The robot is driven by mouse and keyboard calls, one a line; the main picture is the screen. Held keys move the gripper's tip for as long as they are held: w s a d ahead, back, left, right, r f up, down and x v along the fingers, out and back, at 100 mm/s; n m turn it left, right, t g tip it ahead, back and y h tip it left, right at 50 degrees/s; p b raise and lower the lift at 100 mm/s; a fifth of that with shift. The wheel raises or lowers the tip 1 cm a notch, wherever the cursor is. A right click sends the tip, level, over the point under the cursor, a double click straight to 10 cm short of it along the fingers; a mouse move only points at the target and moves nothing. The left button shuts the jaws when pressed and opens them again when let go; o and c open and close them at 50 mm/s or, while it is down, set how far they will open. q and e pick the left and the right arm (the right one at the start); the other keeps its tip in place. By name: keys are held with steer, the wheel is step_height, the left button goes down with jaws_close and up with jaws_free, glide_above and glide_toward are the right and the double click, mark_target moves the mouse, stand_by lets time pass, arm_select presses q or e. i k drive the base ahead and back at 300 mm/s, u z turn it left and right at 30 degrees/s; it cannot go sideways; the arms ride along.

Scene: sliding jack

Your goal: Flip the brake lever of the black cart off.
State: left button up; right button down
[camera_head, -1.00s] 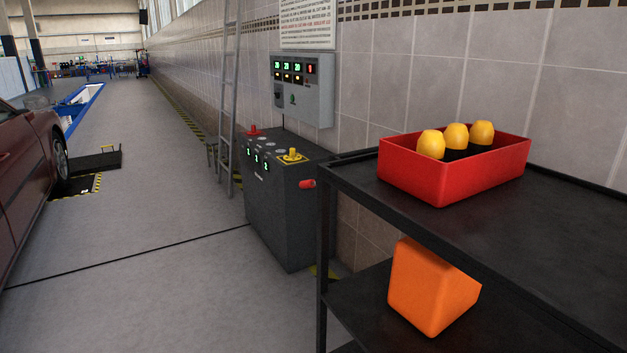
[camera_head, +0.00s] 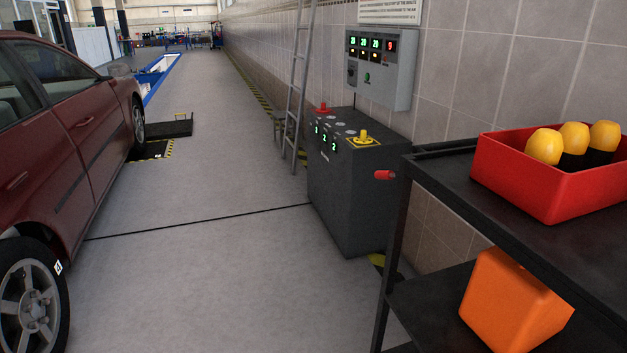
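A black two-shelf cart (camera_head: 436,176) stands close by at the right edge of the head view, cut off by the frame. Its lower shelf (camera_head: 425,310) shows in part. Its wheels and any brake lever are out of view. Neither of my grippers is in view.
A red bin (camera_head: 545,200) with yellow items is on the upper shelf, an orange block (camera_head: 510,305) on the lower. A dark control cabinet (camera_head: 350,205) and ladder (camera_head: 298,90) line the wall. A maroon car (camera_head: 75,130) stands left. The floor (camera_head: 215,260) between is clear.

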mark_target(379, 174)
steer(key=u, duration=0.45)
steer(key=i, duration=1.55)
steer(key=z, duration=0.75)
